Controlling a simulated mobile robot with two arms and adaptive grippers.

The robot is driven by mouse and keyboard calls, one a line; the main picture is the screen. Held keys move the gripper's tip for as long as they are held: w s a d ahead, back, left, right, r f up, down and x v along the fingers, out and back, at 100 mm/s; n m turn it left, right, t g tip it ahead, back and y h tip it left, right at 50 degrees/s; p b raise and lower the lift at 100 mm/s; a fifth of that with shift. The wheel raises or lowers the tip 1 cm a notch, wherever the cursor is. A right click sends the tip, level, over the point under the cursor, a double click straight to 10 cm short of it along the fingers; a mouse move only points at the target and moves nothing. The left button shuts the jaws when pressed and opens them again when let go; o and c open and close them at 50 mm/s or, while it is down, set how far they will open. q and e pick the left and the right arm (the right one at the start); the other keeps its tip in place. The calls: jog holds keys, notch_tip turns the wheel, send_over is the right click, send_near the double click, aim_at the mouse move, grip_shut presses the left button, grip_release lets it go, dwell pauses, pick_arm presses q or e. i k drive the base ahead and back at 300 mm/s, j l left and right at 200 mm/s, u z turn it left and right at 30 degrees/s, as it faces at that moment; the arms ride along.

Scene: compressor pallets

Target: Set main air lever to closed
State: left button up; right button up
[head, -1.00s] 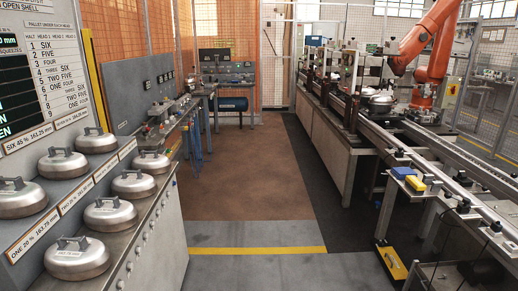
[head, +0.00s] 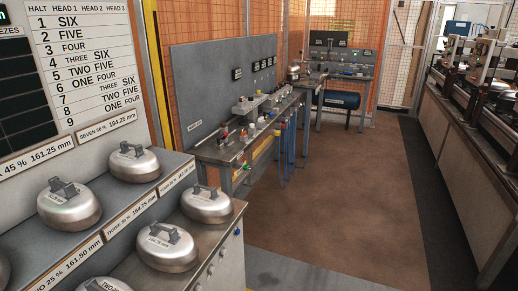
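I cannot pick out the main air lever with certainty. A grey bench (head: 222,152) with a tall back panel (head: 215,90) stands ahead, left of the middle. Small fittings, including a red one (head: 224,131), sit on it, too small to tell apart. Blue hoses (head: 289,150) hang at its right end. A second station (head: 345,75) stands at the far end, with a blue tank (head: 337,100) low under it. Neither of my grippers shows in the head view.
A stepped grey stand with several metal domed shells (head: 134,163) fills the near left, below a lettered board (head: 85,60). The brown floor (head: 330,190) in the middle is clear. A conveyor line (head: 470,140) runs along the right.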

aim_at(225, 134)
jog(key=i+j+u, duration=0.25)
jog(key=i, duration=0.3)
jog(key=u, duration=0.35)
jog(key=l+u, duration=0.15)
jog(key=u, duration=0.25)
jog(key=l+u, duration=0.1)
jog(key=u, duration=0.25)
jog(key=i+l+u, duration=0.2)
jog(key=l+u, duration=0.25)
jog(key=l, duration=0.3)
jog(key=i+l+u, duration=0.1)
jog(key=l+u, duration=0.35)
jog(key=l, duration=0.35)
jog(key=l+u, duration=0.4)
jog(key=l, duration=0.45)
